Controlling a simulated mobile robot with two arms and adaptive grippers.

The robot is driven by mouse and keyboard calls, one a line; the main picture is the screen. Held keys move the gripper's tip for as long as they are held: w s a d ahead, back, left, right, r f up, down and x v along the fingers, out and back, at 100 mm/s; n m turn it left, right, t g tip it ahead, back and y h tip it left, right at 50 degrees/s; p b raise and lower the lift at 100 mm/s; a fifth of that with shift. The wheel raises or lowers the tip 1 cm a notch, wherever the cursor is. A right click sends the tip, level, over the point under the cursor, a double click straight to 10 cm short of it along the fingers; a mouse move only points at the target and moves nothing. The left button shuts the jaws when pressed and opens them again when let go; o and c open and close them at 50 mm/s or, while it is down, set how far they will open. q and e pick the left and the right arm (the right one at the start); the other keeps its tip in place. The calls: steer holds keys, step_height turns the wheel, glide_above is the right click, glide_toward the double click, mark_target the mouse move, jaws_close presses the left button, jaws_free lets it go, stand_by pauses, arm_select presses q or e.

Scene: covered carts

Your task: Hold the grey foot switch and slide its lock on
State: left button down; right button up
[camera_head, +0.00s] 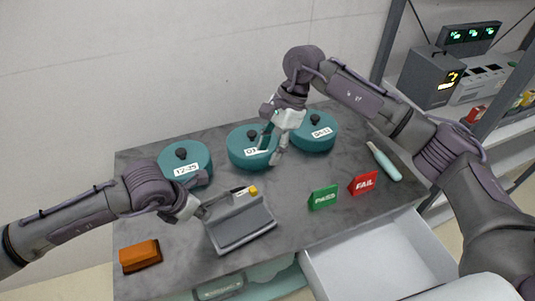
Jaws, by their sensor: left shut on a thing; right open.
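The grey foot switch (240,228) lies on the dark table, near the middle front, with its sloped pedal facing the front. A small yellow piece (253,190), which looks like its lock slider, shows at the upper right of its back edge. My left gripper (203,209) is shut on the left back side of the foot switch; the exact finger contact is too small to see. My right gripper (272,150) is open and empty, pointing down in front of the middle teal pot, behind and above the foot switch. I cannot tell the lock's position.
Teal lidded pots stand along the back: left (187,158), middle (240,152), right (318,139). A green PASS sign (323,197), red FAIL sign (363,183) and pale teal bottle (384,162) are right. An orange block (140,255) is left. A white drawer (370,260) stands open in front.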

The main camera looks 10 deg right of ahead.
arm_select(q)
steer(key=c, duration=1.1)
jaws_free()
steer(key=shift+o, duration=0.2)
steer(key=shift+r, duration=0.1)
